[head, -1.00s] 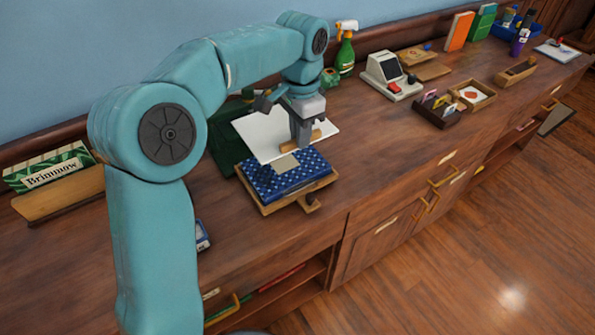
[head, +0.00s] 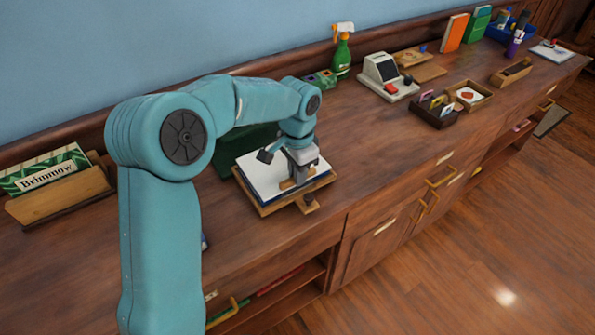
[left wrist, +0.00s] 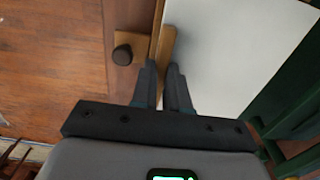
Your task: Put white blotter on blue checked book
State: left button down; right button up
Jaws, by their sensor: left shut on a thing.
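The white blotter (head: 262,172) lies flat or nearly flat over the blue checked book (head: 263,203), which shows only as a thin dark blue edge. Both are over a wooden stand (head: 322,184) with a knob at its front. My left gripper (head: 289,183) points down and is shut on the blotter's wooden edge strip. In the left wrist view, the blotter (left wrist: 235,50) fills the upper right, with the strip between the fingertips (left wrist: 161,68). I cannot tell whether the blotter fully rests on the book. My right gripper is out of view.
A dark green box (head: 232,145) stands behind the stand. A Brimmow box (head: 45,170) in a wooden holder is at left. A spray bottle (head: 342,55), a card machine (head: 388,78) and small trays (head: 437,110) are farther right. The counter right of the stand is clear.

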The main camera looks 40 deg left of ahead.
pick_arm(q)
jog(key=shift+f, duration=0.2)
jog(key=c, duration=1.1)
grip_release()
jog(key=shift+r, duration=0.1)
jog(key=shift+r, duration=0.2)
jog(key=shift+w+r, duration=0.15)
jog(key=shift+r, duration=0.25)
notch_tip(320, 180, up, 11)
jog(key=shift+r+p, duration=0.1)
jog(key=shift+p, duration=0.65)
